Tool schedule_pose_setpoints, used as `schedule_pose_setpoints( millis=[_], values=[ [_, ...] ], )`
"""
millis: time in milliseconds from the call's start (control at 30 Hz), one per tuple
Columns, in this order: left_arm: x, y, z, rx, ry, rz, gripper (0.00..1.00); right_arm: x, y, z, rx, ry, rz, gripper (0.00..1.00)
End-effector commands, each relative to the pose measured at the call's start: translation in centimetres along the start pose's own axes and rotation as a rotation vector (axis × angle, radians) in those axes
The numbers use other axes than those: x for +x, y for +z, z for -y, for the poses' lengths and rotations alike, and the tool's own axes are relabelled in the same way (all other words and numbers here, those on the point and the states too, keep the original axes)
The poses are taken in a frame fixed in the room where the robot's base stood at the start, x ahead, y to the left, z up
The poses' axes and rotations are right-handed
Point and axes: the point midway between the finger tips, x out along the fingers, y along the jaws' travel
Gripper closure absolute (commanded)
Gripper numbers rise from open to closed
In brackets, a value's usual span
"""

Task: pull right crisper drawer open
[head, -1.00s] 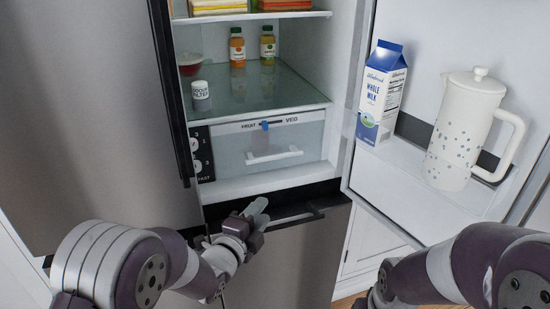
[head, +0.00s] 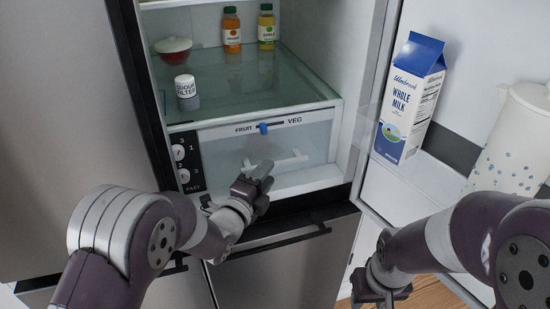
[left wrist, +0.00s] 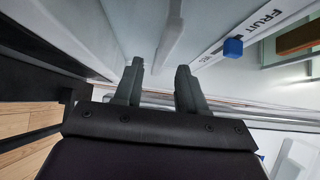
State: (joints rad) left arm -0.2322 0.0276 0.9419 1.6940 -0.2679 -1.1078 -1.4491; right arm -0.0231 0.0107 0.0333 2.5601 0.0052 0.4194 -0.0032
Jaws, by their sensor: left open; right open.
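The crisper drawer (head: 225,150) is a pale, translucent front at the bottom of the open fridge, under a glass shelf, and looks shut. Its white bar handle (head: 289,160) is partly hidden behind my left gripper (head: 264,176), which is open and empty just in front of it. In the left wrist view, the open fingers (left wrist: 158,83) point toward the drawer, with the white handle (left wrist: 172,38) ahead of them; contact cannot be told. My right gripper (head: 374,299) is low, near the bottom edge, away from the drawer and partly cut off.
A blue slider (head: 263,128) sits on the FRUIT–VEG strip above the drawer. A dial panel (head: 183,165) is at its left. The open fridge door at the right holds a milk carton (head: 410,95) and a white pitcher (head: 508,145). A dark lower handle (head: 275,241) runs below.

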Motion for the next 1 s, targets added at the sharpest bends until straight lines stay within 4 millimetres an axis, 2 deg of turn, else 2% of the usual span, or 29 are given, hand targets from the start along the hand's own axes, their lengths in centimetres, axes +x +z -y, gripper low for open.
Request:
schedule_pose_setpoints(
  millis=[100, 233, 367, 567, 700, 1000],
  values=[
    [2.5, 0.0, -0.1, 0.0, 0.0, -0.001, 0.6, 0.0, 0.0, 0.0, 0.0, 0.0, 0.0, 0.57],
    [4.4, 0.0, -0.1, 0.0, 0.0, -0.001, 0.6, 0.0, 0.0, 0.0, 0.0, 0.0, 0.0, 0.57],
    [5.2, 0.0, 0.0, -0.001, 0.0, 0.0, 0.6, 0.0, 0.0, 0.0, 0.0, 0.0, 0.0, 0.57],
    [5.3, 0.0, 0.0, -0.001, 0.0, 0.0, 0.6, 0.0, 0.0, 0.0, 0.0, 0.0, 0.0, 0.57],
    [5.2, 0.0, 0.0, 0.0, 0.0, 0.0, 1.0, 0.0, 0.0, 0.0, 0.0, 0.0, 0.0, 0.57],
    [5.2, 0.0, -0.1, 0.0, 0.001, 0.0, 1.0, 0.2, 0.0, 0.0, 0.0, 0.0, 0.0, 0.57]
  ],
)
